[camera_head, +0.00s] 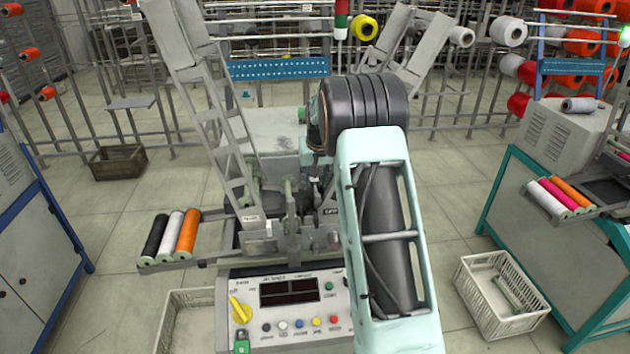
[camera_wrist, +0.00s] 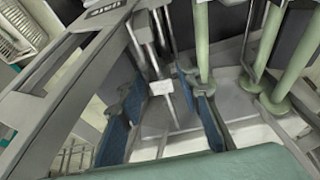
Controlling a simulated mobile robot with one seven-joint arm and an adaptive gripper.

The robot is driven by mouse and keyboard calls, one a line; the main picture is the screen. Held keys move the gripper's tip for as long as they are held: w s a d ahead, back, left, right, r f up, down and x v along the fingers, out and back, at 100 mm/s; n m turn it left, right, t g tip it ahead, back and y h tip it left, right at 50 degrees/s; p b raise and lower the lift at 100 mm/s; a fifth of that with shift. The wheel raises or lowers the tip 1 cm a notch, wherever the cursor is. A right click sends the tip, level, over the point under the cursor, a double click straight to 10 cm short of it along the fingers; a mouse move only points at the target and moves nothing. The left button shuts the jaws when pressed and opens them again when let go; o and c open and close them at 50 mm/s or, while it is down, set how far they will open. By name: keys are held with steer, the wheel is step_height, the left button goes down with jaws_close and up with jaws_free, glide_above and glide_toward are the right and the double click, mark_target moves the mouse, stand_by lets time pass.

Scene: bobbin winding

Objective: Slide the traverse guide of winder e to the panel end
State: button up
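The winder (camera_head: 262,135) in front of me has a control panel (camera_head: 290,305) at its near end. Its label is too small to read, so I cannot confirm it is winder e. In the wrist view, my gripper (camera_wrist: 163,105) is open, its two blue-padded fingers apart. A small pale block (camera_wrist: 161,88) on thin metal rods shows between the fingers; it may be the traverse guide, and I cannot tell whether either finger touches it. Green rods (camera_wrist: 203,45) stand beside the right finger. In the head view, my arm hides much of the winder's right side, and the gripper is not clear.
A slanted ladder-like frame (camera_head: 222,130) rises on the winder's left. A side tray (camera_head: 150,262) holds black, white and orange bobbins. A white crate (camera_head: 500,295) stands on the floor at right, near another machine (camera_head: 545,225). Thread racks stand behind; floor lies open at left.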

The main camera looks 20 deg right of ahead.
steer(key=shift+o, duration=0.2)
steer(key=shift+r, duration=0.1)
steer(key=d+v, duration=0.1)
steer(key=v, duration=1)
steer(key=shift+s+a+r, duration=0.2)
steer(key=shift+a+r, duration=0.15)
steer(key=shift+a, duration=0.15)
steer(key=shift+a, duration=0.1)
